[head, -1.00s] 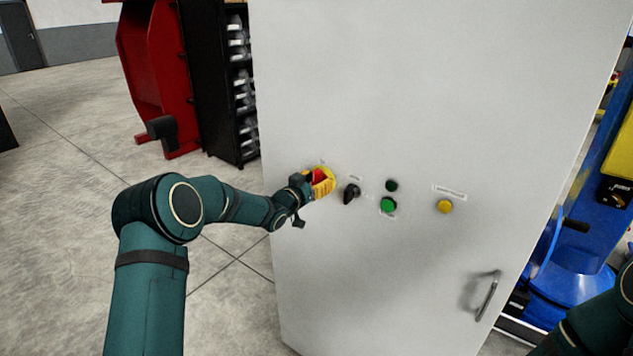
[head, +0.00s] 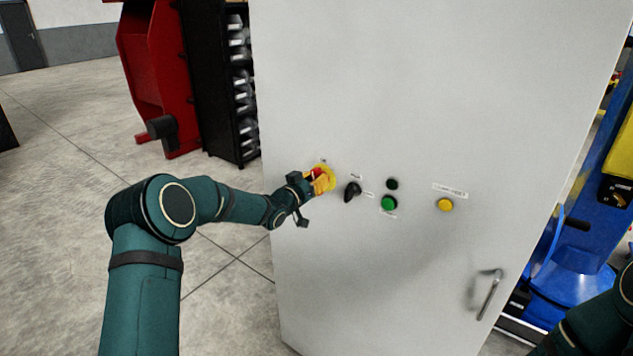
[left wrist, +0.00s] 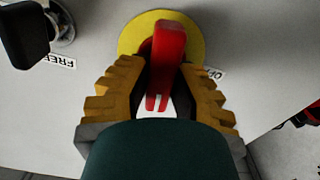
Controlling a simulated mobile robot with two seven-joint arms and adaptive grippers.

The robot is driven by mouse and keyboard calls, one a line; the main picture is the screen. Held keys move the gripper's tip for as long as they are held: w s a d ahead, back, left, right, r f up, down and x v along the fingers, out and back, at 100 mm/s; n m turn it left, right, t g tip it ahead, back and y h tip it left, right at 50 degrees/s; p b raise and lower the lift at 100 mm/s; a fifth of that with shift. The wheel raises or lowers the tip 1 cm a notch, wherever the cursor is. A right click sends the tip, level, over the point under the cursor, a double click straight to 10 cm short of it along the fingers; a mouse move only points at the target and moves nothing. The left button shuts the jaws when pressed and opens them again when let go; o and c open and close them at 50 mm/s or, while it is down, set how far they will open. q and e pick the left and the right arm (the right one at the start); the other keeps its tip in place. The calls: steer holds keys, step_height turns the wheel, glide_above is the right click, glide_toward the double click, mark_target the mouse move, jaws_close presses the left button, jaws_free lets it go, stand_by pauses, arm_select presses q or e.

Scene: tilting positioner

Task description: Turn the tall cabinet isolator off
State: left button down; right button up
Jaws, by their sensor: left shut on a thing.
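The tall grey cabinet (head: 400,110) fills the middle of the head view. Its isolator is a red handle (left wrist: 168,62) on a round yellow plate (left wrist: 130,38), and the plate also shows in the head view (head: 329,172). My left gripper (head: 316,182) is at the isolator, with its yellow fingers (left wrist: 165,90) on either side of the red handle and shut on it. A label beside the plate is partly covered by a finger. Only a dark green part of my right arm shows at the lower right of the head view; its gripper is out of view.
Right of the isolator are a black selector knob (head: 352,191), a dark button (head: 392,184), a green button (head: 389,204) and a yellow button (head: 446,205). A door handle (head: 488,294) sits lower right. A black rack (head: 220,90) and red machine (head: 158,75) stand behind left.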

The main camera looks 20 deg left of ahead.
arm_select(q)
steer(key=n, duration=0.3)
steer(key=shift+a+n, duration=0.15)
steer(key=shift+n, duration=0.15)
steer(key=n, duration=0.5)
steer(key=shift+w+a+n, duration=0.1)
steer(key=shift+a+n, duration=0.05)
steer(key=shift+n, duration=0.15)
steer(key=n, duration=0.3)
steer(key=shift+f+b, duration=0.2)
steer(key=shift+b, duration=0.1)
steer(key=shift+f+n+b, duration=0.1)
steer(key=shift+n+b, duration=0.25)
steer(key=shift+n, duration=1.35)
steer(key=c, duration=0.8)
jaws_free()
steer(key=shift+w, duration=0.1)
